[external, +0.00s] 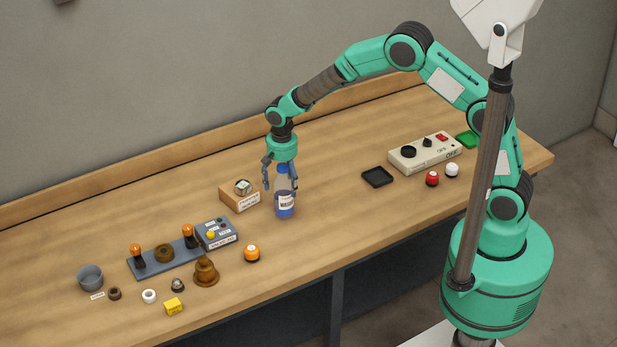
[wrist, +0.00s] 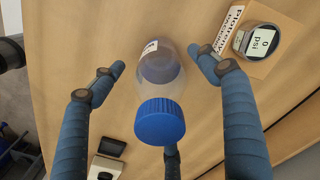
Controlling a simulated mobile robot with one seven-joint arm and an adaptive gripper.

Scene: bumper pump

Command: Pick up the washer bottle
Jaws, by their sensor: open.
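The washer bottle (external: 285,206) stands upright on the wooden workbench in the external view. It is clear with dark blue contents, a white label and a blue cap. In the wrist view the bottle (wrist: 160,85) is seen from above, its blue cap (wrist: 160,121) toward the camera. My gripper (external: 281,187) is over the bottle, its fingers hanging down around the upper part. In the wrist view the gripper (wrist: 158,68) is open, with one blue finger on each side and clear gaps to the bottle. A third finger shows behind the cap.
A wooden block with a gauge (external: 240,194) stands close on the left. A lamp panel (external: 165,257), a brown bell-shaped part (external: 206,271) and an orange-topped button (external: 252,253) are further left. A black tray (external: 377,177) and a switch box (external: 425,153) are right. Bench between bottle and tray is clear.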

